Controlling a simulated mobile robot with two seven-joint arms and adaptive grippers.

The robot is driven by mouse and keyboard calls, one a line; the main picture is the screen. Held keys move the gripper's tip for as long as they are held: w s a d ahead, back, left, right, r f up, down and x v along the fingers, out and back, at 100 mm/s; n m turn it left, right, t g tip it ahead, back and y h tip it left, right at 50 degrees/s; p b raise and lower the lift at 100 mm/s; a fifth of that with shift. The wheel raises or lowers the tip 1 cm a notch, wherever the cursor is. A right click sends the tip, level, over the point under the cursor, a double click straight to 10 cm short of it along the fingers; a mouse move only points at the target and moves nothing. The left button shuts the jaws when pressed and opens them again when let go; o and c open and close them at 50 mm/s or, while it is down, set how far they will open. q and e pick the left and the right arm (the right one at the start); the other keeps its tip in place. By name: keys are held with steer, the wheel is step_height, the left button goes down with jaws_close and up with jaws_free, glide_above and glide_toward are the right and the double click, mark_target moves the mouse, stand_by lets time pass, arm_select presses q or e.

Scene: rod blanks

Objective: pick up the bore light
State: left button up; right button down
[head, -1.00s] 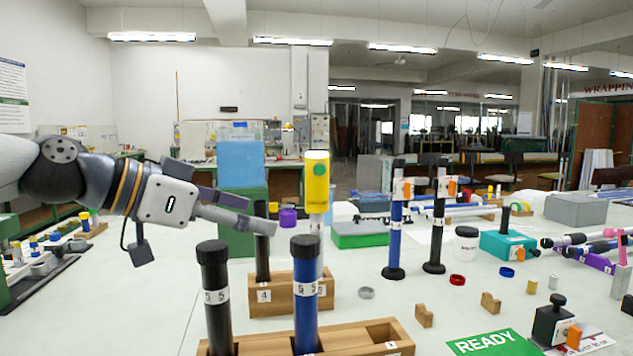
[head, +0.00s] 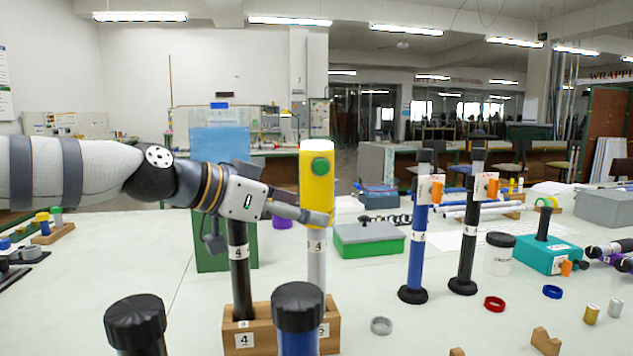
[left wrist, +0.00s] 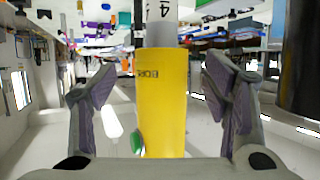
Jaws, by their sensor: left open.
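The bore light (head: 317,178) is a yellow cylinder with a white top and a green button. It stands upright on top of a pale grey rod (head: 316,262) labelled 4, which stands in a wooden block (head: 262,335). My left gripper (head: 322,208) reaches it from the left, level with its lower part. In the left wrist view the bore light (left wrist: 160,105) appears upside down between the two open fingers, with a gap on each side. One finger crosses the front of the bore light in the head view. My right gripper is not in view.
A black rod (head: 240,270) stands in the same block, left of the grey one. Two capped rods (head: 298,310) (head: 136,325) rise in front. Blue (head: 418,235) and black (head: 468,225) rods stand on bases to the right. A green box (head: 369,244) lies behind.

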arm_select(q)
steer(key=shift+x, duration=1.1)
